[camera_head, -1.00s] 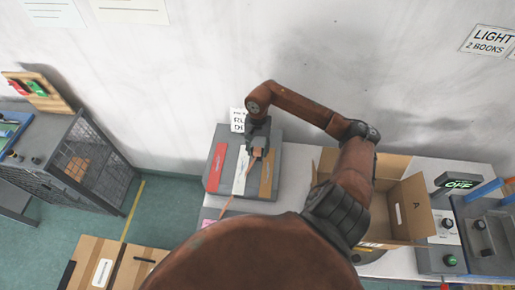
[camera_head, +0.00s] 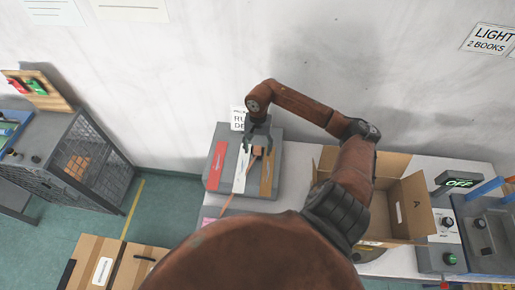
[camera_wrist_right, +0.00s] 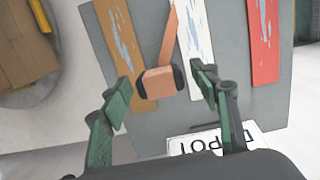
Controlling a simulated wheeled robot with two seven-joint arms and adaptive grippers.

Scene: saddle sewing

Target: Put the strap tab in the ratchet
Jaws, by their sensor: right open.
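The strap tab appears to be the small orange block with dark ends (camera_wrist_right: 160,82), joined to an orange strap (camera_wrist_right: 170,32). It lies over the grey board between the brown and white strips; whether it touches the board is unclear. It also shows in the head view as a small orange patch (camera_head: 257,152). My right gripper (camera_wrist_right: 158,84) is open, with one finger on each side of the block and gaps between. In the head view the right gripper (camera_head: 257,146) is over the board's far part. I cannot make out a ratchet. My left gripper is not in view.
The grey board (camera_head: 222,133) carries red, white and brown strips. A white sign (camera_wrist_right: 200,144) stands at its far edge, close to the right gripper. An open cardboard box (camera_head: 410,205) and control panels (camera_head: 447,235) stand to the right, with the wall behind.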

